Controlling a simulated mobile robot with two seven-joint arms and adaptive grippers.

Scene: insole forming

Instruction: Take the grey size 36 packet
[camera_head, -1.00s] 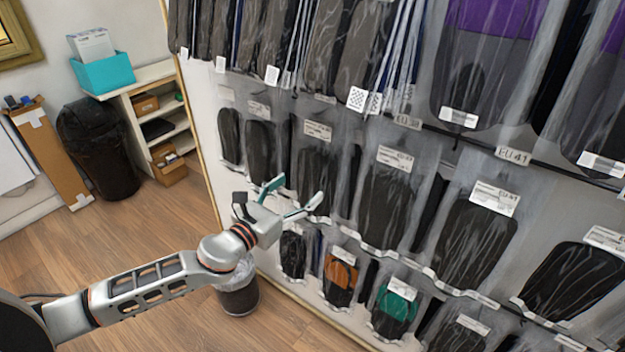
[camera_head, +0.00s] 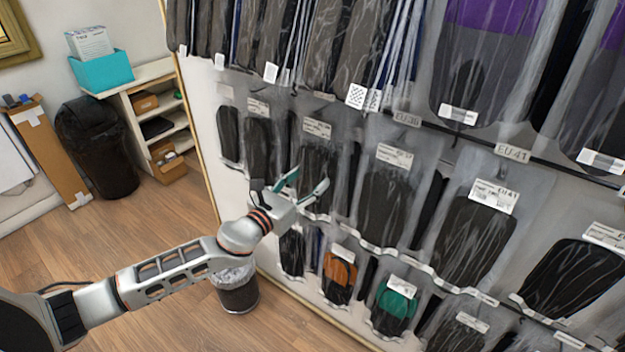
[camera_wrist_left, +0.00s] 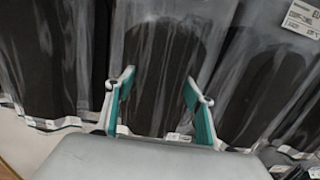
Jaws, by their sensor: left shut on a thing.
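A clear packet with dark grey insoles (camera_head: 315,160) hangs in the middle row of the wall rack. Its white label (camera_head: 316,127) is too small to read for a size. My left gripper (camera_head: 308,179) is at the lower half of this packet. In the left wrist view the teal-padded fingers (camera_wrist_left: 158,84) stand on either side of the dark packet (camera_wrist_left: 160,60), shut on it with its width between them. The lower end of the packet is partly hidden behind the gripper. My right gripper is not in view.
Similar dark packets hang close on both sides, such as one with a white label (camera_head: 385,200). Below hang packets with orange (camera_head: 340,270) and green (camera_head: 397,301) insoles. A waste bin (camera_head: 238,290) stands on the floor beside the rack.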

